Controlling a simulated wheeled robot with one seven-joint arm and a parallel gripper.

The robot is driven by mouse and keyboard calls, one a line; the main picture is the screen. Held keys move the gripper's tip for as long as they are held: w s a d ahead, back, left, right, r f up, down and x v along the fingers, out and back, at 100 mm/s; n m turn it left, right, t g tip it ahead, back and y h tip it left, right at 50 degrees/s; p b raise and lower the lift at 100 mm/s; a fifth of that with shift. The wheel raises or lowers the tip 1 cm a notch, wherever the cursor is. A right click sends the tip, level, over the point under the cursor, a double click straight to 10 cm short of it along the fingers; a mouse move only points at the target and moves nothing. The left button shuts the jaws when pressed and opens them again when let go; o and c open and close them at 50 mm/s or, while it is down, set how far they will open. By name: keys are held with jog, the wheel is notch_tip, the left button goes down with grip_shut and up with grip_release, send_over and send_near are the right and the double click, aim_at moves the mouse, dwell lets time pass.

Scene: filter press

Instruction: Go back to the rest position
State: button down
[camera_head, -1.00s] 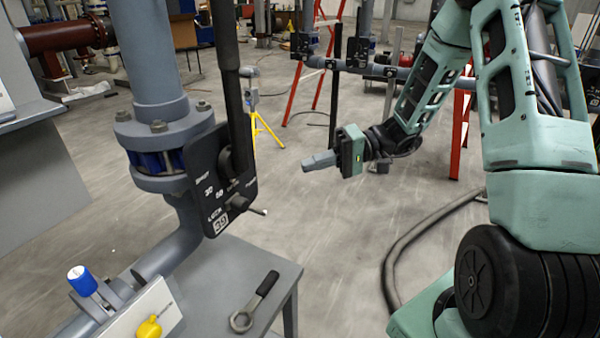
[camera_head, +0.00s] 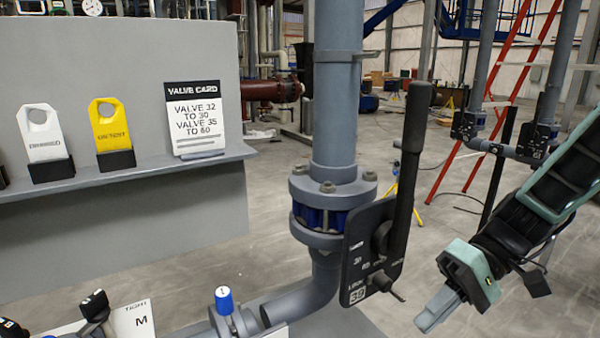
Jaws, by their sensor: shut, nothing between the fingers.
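My gripper (camera_head: 438,309) is at the lower right of the head view, its fingers shut together with nothing between them. It points down and to the left over the bare floor. It is apart from the valve plate (camera_head: 362,262) marked 39, which stands to its left. The black valve lever (camera_head: 407,165) stands nearly upright on that plate, between the grey pipe and my arm. My forearm runs up from the gripper to the right edge of the view.
The grey pipe (camera_head: 338,100) with its blue-banded flange stands in the middle. A shelf (camera_head: 150,175) at left bears a white tag (camera_head: 42,138), a yellow tag (camera_head: 108,130) and a valve card (camera_head: 195,115). A red ladder (camera_head: 480,100) stands behind.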

jog(key=s+a+n+t+h, duration=0.4)
jog(key=s+h, duration=0.5)
jog(key=s, duration=0.3)
jog(key=shift+s+a+r+n, duration=0.2)
jog(key=shift+a+r+n, duration=0.25)
jog(key=shift+a, duration=0.45)
jog(key=shift+f, duration=0.1)
